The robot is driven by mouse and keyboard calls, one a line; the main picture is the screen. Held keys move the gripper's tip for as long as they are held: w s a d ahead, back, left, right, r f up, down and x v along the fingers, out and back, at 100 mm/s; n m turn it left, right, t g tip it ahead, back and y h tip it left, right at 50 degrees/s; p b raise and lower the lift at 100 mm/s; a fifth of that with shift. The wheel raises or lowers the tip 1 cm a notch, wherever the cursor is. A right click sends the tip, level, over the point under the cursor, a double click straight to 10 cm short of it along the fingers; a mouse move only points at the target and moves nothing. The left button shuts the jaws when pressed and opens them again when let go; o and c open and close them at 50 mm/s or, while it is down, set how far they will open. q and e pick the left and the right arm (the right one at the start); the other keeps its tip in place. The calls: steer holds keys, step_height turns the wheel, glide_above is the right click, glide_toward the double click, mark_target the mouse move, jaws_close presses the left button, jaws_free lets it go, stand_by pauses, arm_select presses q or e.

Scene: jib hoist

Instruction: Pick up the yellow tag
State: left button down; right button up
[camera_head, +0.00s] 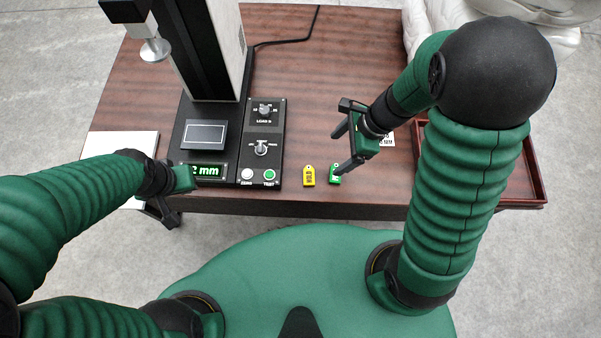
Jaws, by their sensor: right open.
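The yellow tag is not covered. My left gripper (163,209) is at the table's front left edge, partly hidden by its own wrist; its jaws are unclear.
A test stand (213,110) with a green display and a control panel (262,140) with knobs and buttons stands left of the tags. A dark red tray (535,170) is at the right, partly behind my right arm. The table (330,60) is clear behind the tags.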

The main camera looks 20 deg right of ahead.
steer(key=b, duration=0.2)
glide_toward(311, 174)
steer(key=d, duration=0.2)
steer(key=shift+s+a+f, duration=0.1)
steer(key=shift+a+f, duration=0.45)
steer(key=shift+a, duration=0.1)
steer(key=a+f, duration=0.1)
steer(key=a+f+b, duration=0.1)
steer(key=a, duration=0.1)
steer(key=shift+w+a+f, duration=0.2)
steer(key=shift+w+f, duration=0.05)
steer(key=x, duration=0.1)
steer(key=b+x, duration=0.2)
steer(key=shift+d+f, duration=0.2)
steer(key=shift+f, duration=0.35)
steer(key=shift+d+f, duration=0.15)
steer(key=shift+d, duration=0.2)
steer(key=shift+a, duration=0.4)
steer(key=c, duration=0.5)
steer(key=shift+a, duration=0.15)
steer(key=c, duration=0.9)
arm_select(q)
steer(key=f, duration=0.5)
steer(key=shift+s+d, duration=0.2)
steer(key=shift+d, duration=0.1)
arm_select(e)
steer(key=shift+d, duration=0.35)
